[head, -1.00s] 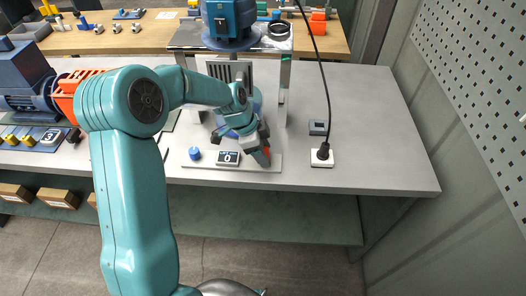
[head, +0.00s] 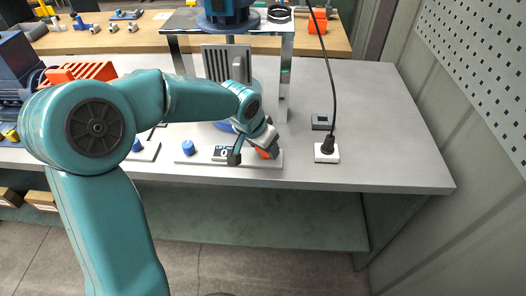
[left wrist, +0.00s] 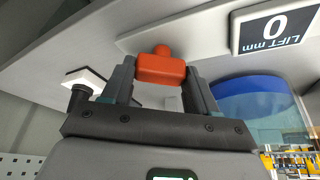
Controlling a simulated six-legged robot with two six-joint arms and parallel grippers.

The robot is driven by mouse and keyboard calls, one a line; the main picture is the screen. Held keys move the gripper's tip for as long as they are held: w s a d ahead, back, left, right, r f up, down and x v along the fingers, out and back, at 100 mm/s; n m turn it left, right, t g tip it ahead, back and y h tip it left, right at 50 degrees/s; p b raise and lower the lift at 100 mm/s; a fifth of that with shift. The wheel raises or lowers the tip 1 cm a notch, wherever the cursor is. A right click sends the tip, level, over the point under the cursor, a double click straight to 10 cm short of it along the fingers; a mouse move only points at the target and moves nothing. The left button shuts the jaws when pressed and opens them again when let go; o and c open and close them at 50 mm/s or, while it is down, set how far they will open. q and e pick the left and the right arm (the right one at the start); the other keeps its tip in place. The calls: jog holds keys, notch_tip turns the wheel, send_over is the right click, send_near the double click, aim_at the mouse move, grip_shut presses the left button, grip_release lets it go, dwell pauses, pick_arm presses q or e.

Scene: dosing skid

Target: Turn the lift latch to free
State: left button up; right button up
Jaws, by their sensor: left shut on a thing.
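The lift latch is a small orange lever (head: 263,154) at the right end of a pale base strip (head: 200,159) near the bench's front edge. In the left wrist view the orange latch (left wrist: 161,68) sits between my two dark fingertips, which touch its sides. My left gripper (head: 266,147), also in the left wrist view (left wrist: 160,78), is shut on it. In the head view the gripper partly covers the latch. A display reading 0 (head: 221,153) is left of it; in the left wrist view it reads "LIFT mm" (left wrist: 275,25). My right gripper is out of view.
A blue knob (head: 188,147) stands left of the display. A metal frame with a blue motor (head: 227,12) rises behind the latch. A black cable runs to a plug on a white plate (head: 326,156) at the right. The bench's right end is clear.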

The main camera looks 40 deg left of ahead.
pick_arm(q)
jog(key=n+y+b, duration=0.1)
jog(key=n+b, duration=0.2)
jog(key=b, duration=0.1)
jog(key=shift+w+d+f+n, duration=0.1)
jog(key=shift+n, duration=0.2)
jog(key=shift+r+n+y+b, duration=0.25)
jog(key=shift+n+y+b, duration=0.55)
jog(key=shift+n+b, duration=0.7)
jog(key=shift+n, duration=0.3)
jog(key=o, duration=1)
jog(key=shift+o, duration=0.3)
jog(key=p+v, duration=0.3)
jog(key=v, duration=1.3)
jog(key=shift+w+r, duration=0.2)
jog(key=shift+r, duration=0.05)
